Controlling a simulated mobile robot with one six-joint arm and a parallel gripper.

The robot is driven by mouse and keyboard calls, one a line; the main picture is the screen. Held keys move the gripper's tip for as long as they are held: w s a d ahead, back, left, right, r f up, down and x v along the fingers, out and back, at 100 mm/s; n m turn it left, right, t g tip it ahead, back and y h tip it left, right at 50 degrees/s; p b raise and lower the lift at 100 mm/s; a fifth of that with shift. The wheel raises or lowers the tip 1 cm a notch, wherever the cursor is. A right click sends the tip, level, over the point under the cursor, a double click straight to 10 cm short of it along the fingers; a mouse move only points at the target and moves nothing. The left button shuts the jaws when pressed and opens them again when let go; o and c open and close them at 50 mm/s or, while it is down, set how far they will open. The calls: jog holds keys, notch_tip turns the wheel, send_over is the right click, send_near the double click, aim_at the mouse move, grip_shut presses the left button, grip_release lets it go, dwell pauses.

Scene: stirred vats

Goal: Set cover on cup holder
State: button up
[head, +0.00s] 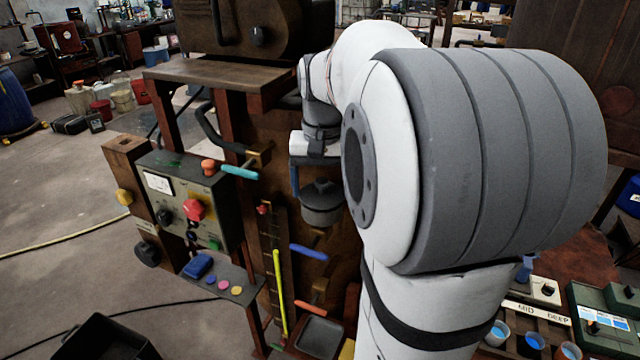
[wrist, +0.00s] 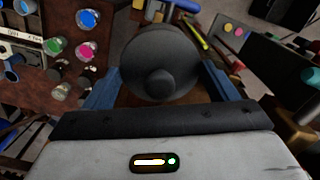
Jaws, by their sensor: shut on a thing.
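A dark grey round piece with a small central knob, apparently the cover (wrist: 158,60), sits between the blue fingers of my gripper (wrist: 162,78) in the wrist view. In the head view the same cover (head: 322,206) hangs below my gripper (head: 316,180), in front of the brown machine frame. My gripper is shut on it. A wooden rack with cups, possibly the cup holder (head: 528,312), stands at the lower right of the head view, labelled "MID" and "DEEP", partly cut off by the frame edge. The held cover is well apart from this rack.
A control box (head: 185,200) with a red knob and levers stands left of my gripper. A yellow rod (head: 280,290) and a blue handle (head: 309,251) are on the frame below. Green boxes (head: 600,310) stand right of the rack. Floor at the left is mostly open.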

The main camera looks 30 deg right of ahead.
jog(key=shift+f, duration=0.4)
jog(key=o, duration=0.9)
jog(key=shift+r, duration=0.1)
notch_tip(320, 180, up, 8)
jog(key=shift+f+b, duration=0.2)
jog(key=shift+b, duration=0.45)
jog(key=s+a+f+n+t, duration=0.1)
jog(key=s+a+f+n, duration=0.1)
jog(key=s+a+f, duration=0.2)
jog(key=s+a+f+n+t, duration=0.1)
jog(key=s+a+f+n, duration=0.1)
jog(key=s+a+f, duration=0.2)
jog(key=s+a+f+n+t+b, duration=0.1)
jog(key=s+a+f+n, duration=0.1)
jog(key=s+a+f, duration=0.2)
jog(key=shift+s+a+f, duration=0.2)
jog(key=shift+f, duration=0.6)
jog(key=shift+s+a+f, duration=0.15)
jog(key=shift+s+f, duration=0.05)
jog(key=shift+f, duration=0.6)
